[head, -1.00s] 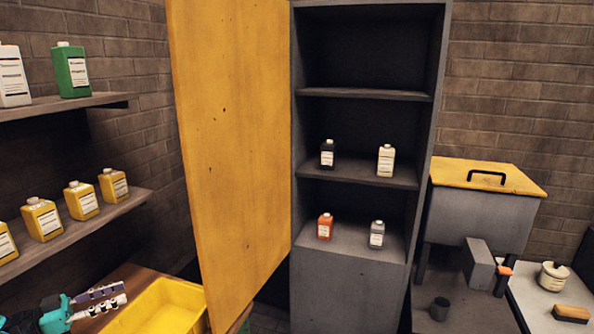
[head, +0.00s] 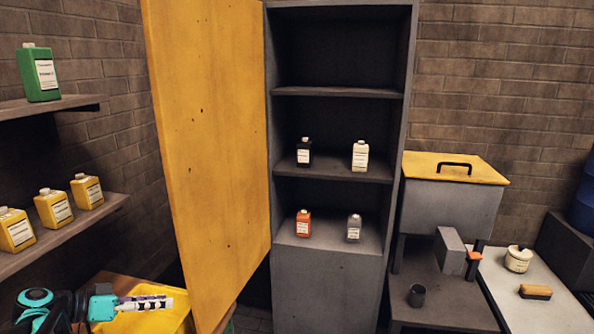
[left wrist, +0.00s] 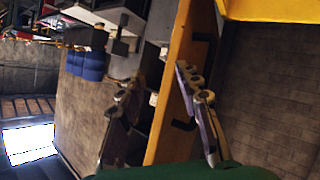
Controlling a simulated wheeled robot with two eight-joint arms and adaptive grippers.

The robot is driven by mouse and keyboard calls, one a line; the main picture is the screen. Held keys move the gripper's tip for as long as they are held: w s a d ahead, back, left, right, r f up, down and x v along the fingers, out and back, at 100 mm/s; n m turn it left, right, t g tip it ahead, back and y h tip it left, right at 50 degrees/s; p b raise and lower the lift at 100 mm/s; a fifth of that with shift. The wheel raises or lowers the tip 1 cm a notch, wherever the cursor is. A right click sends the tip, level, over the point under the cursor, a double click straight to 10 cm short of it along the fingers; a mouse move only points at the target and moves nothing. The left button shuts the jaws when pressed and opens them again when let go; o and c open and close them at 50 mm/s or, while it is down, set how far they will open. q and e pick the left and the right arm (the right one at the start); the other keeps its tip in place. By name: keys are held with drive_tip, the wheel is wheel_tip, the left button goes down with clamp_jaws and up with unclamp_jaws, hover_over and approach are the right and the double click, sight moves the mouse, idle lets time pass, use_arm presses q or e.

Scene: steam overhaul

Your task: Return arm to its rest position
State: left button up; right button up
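My left arm comes in at the lower left of the head view. Its teal left gripper (head: 150,303) points right, in front of the yellow tray, and is seen side-on. In the left wrist view the two fingers of the left gripper (left wrist: 162,105) stand well apart with nothing held between them. The yellow cabinet door (left wrist: 172,95) shows behind the gap. My right gripper is not in view.
The yellow door (head: 210,150) of the grey cabinet (head: 325,285) stands open, right of my left gripper. A yellow tray (head: 165,322) is partly hidden behind the gripper. Shelves with yellow bottles (head: 53,207) and a green bottle (head: 38,73) are at left.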

use_arm(q)
drive_tip(key=s+d+f+n+g+y, duration=0.15)
drive_tip(key=s+d, duration=0.25)
drive_tip(key=d, duration=0.4)
drive_tip(key=s+d+f+n+g+y, duration=0.1)
drive_tip(key=s+d+f+g+y, duration=0.15)
drive_tip(key=d, duration=0.55)
drive_tip(key=s+d+f+n+t+y, duration=0.1)
drive_tip(key=s+d+f+y, duration=0.1)
drive_tip(key=s, duration=0.4)
drive_tip(key=s+d+f+t+y, duration=0.1)
drive_tip(key=s+d+f+y, duration=0.1)
drive_tip(key=s, duration=0.3)
drive_tip(key=shift+s+d+f+n+t+y, duration=0.2)
drive_tip(key=shift+s+f+n+t+y, duration=0.15)
drive_tip(key=shift+f+y, duration=0.4)
